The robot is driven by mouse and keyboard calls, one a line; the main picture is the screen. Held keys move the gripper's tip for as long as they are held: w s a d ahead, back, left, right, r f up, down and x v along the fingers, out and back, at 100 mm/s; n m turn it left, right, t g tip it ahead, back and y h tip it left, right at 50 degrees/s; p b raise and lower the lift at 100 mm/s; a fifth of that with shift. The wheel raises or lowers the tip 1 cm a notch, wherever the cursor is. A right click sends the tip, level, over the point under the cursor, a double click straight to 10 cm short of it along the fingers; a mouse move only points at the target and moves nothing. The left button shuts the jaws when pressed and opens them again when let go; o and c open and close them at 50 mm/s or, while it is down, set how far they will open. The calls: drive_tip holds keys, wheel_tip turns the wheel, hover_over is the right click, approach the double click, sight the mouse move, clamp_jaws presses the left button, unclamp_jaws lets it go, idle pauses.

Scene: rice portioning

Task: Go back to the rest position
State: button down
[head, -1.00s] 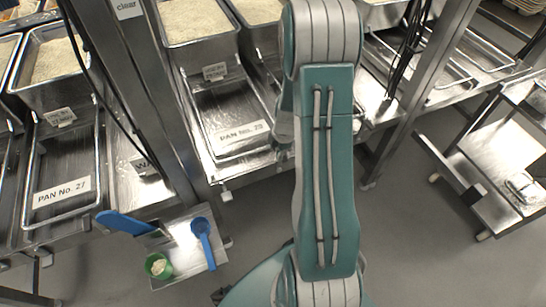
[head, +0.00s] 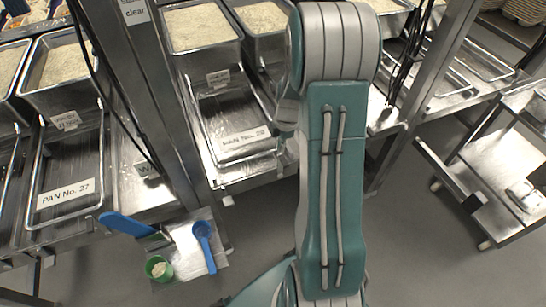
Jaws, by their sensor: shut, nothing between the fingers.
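My teal and grey arm stands upright through the middle of the head view, and its elbow joint is near the top edge. A grey part of my arm shows at the left side of the elbow. My gripper cannot be made out; the arm hides whatever is behind it.
A small metal shelf (head: 208,262) at lower left holds a blue scoop (head: 204,245), a blue-handled tool (head: 127,224) and a green cup (head: 158,268). Rice bins (head: 205,62) and labelled pans (head: 66,205) line the back. A steel cart (head: 470,185) stands right. Grey floor between is clear.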

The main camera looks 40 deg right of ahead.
drive_tip(key=s+a+r+m+t, duration=0.1)
drive_tip(key=a+r+m, duration=0.3)
drive_tip(key=r, duration=0.7)
drive_tip(key=s+a+r+m+t+h, duration=0.1)
drive_tip(key=s+a+r+m+t, duration=0.3)
drive_tip(key=s+a+r+m, duration=0.7)
drive_tip(key=s+a+r, duration=0.2)
drive_tip(key=s+a, duration=0.1)
drive_tip(key=a, duration=0.2)
drive_tip(key=shift+s+a+r, duration=0.15)
drive_tip(key=shift+s+a, duration=0.05)
drive_tip(key=shift+s, duration=0.2)
